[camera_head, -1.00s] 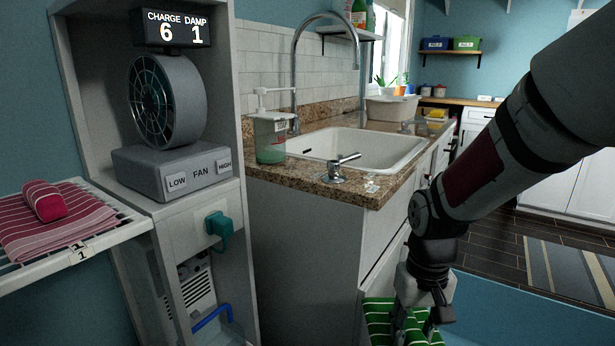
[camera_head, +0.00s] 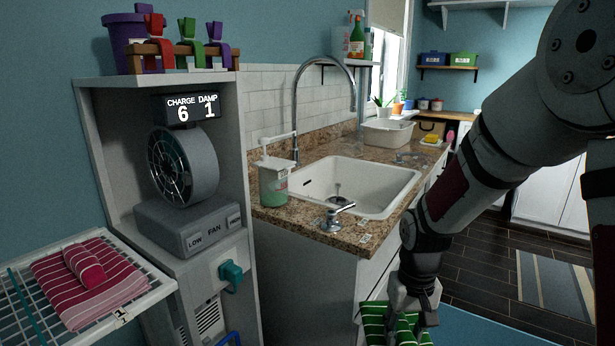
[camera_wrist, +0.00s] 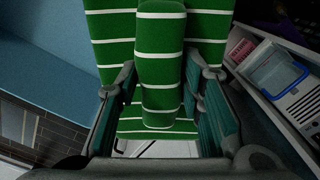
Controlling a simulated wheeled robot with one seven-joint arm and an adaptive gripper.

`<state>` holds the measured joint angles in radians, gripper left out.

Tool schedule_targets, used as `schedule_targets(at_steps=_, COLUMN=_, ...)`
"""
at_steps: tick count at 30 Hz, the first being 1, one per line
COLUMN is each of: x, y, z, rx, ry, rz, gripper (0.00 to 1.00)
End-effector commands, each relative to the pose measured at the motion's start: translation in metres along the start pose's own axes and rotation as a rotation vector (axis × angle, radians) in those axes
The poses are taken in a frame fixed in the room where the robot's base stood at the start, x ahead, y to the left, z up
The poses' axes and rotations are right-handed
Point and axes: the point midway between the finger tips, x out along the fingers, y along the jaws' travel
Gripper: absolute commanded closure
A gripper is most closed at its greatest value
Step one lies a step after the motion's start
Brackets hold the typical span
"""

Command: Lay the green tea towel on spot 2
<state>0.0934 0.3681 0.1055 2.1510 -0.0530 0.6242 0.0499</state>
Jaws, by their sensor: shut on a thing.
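The green tea towel (camera_head: 376,322) with white stripes hangs from my gripper (camera_head: 412,308) at the bottom of the head view, in front of the sink cabinet. In the wrist view the towel (camera_wrist: 160,62) has a rolled ridge, and my gripper (camera_wrist: 160,100) is shut on that ridge with one finger on each side. The towel's lower part is cut off in the head view. A white wire rack (camera_head: 150,296) at the left carries a label "1". A red striped towel (camera_head: 82,290) lies on it. No label for spot 2 shows.
A cabinet with a fan (camera_head: 182,168) and a "CHARGE 6, DAMP 1" display (camera_head: 193,108) stands beside the rack. Coloured clips (camera_head: 186,32) sit on top. The sink counter (camera_head: 338,238) has a soap bottle (camera_head: 273,182) and tap. Floor is clear at the right.

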Motion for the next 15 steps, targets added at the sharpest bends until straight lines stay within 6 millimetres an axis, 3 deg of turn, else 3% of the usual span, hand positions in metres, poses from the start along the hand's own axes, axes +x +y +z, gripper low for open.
schedule_targets(at_steps=1, x=-0.012, y=0.000, z=0.003, rx=-0.001, ry=-0.002, rz=0.000, gripper=0.96)
schedule_targets(at_steps=15, x=-0.061, y=0.000, z=0.022, rx=-0.001, ry=-0.001, rz=0.004, gripper=0.96)
